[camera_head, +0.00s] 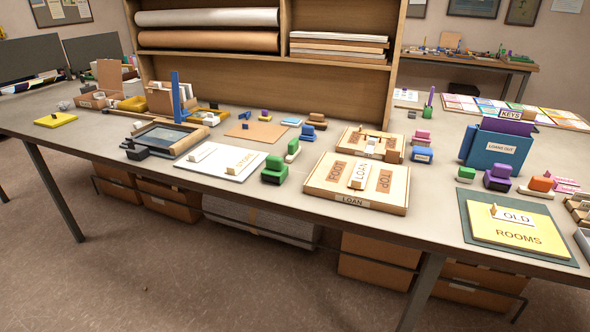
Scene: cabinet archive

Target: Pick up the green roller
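Several green items lie on the long grey table (330,205), and I cannot tell for certain which is the roller. A chunky dark green block-shaped item (274,170) sits near the front edge, left of the box marked LOAN (355,203). A smaller green item with a pale lower part (292,150) stands just behind it. Another small green item with a pale lower part (466,174) lies at the right, in front of the blue folder. None of these is held. Neither of my grippers shows in the head view.
A white board (215,166) lies left of the green block. A yellow OLD ROOMS folder (512,235) lies at the right front. A blue LOANS OUT folder (493,150) stands upright. Shelving (270,75) rises along the back. Cardboard boxes (375,265) sit beneath the table.

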